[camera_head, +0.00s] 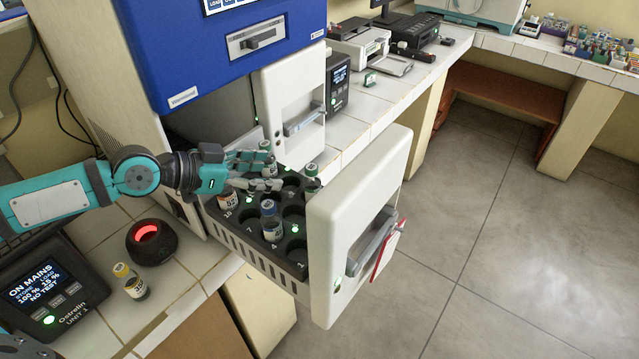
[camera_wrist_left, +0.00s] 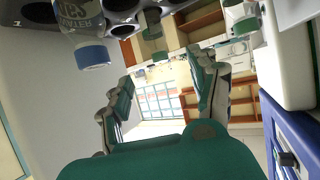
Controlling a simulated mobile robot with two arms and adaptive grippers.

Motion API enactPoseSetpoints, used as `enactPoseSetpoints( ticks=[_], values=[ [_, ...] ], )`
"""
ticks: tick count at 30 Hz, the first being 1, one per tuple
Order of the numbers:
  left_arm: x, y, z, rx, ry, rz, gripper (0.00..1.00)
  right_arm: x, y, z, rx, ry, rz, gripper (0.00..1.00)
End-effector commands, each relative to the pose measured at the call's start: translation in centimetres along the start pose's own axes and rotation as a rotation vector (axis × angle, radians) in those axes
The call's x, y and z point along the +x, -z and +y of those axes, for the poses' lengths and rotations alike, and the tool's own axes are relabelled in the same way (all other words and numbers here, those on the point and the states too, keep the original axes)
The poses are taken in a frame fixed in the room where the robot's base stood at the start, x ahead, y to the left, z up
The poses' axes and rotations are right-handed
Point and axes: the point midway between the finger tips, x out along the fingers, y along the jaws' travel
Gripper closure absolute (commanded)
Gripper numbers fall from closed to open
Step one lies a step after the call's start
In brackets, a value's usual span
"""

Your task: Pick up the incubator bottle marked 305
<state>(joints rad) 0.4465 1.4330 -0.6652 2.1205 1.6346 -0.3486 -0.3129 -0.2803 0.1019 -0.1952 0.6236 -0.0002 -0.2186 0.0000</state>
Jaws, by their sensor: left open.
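My left gripper (camera_head: 262,171) is open above the pulled-out incubator drawer, its fingers reaching over the back of the rack. In the left wrist view the fingers (camera_wrist_left: 160,95) are apart with nothing held between them. In the rack stand a blue-capped bottle (camera_head: 271,225) near the front, a green-capped bottle (camera_head: 312,182) by the drawer front, and a labelled bottle (camera_head: 229,198) partly covered by the gripper. More glass shows behind the fingers. The left wrist view shows a blue-capped bottle (camera_wrist_left: 85,35) upside down at upper left. I cannot make out 305 on any label.
The drawer's white front (camera_head: 350,215) stands tall right of the rack. The blue incubator (camera_head: 215,50) rises behind. A yellow-capped bottle (camera_head: 133,286), a black device with a red ring (camera_head: 151,243) and a display unit (camera_head: 45,290) occupy the left bench. Several rack holes are empty.

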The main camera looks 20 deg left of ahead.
Motion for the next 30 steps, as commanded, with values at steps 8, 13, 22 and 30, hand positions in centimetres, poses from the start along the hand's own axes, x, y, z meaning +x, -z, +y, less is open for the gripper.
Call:
enactPoseSetpoints(
  ticks=[8, 13, 22, 30],
  values=[
    [4.6, 0.6, 0.1, -0.004, -0.003, 0.004, 0.39, -2.6, -2.2, -3.5, 0.007, 0.042, -0.034, 0.54],
    [7.7, 0.6, 0.1, -0.004, -0.002, 0.004, 0.39, -3.8, -1.9, -3.2, 0.003, 0.040, -0.034, 0.54],
    [10.6, 0.3, 0.1, 0.000, 0.000, 0.000, 0.39, -4.6, -0.5, -1.5, 0.004, 0.020, -0.013, 0.54],
    [14.0, 1.0, 0.4, -0.002, 0.000, 0.000, 0.39, -7.3, -0.3, -1.4, 0.005, 0.020, -0.015, 0.54]
  ],
)
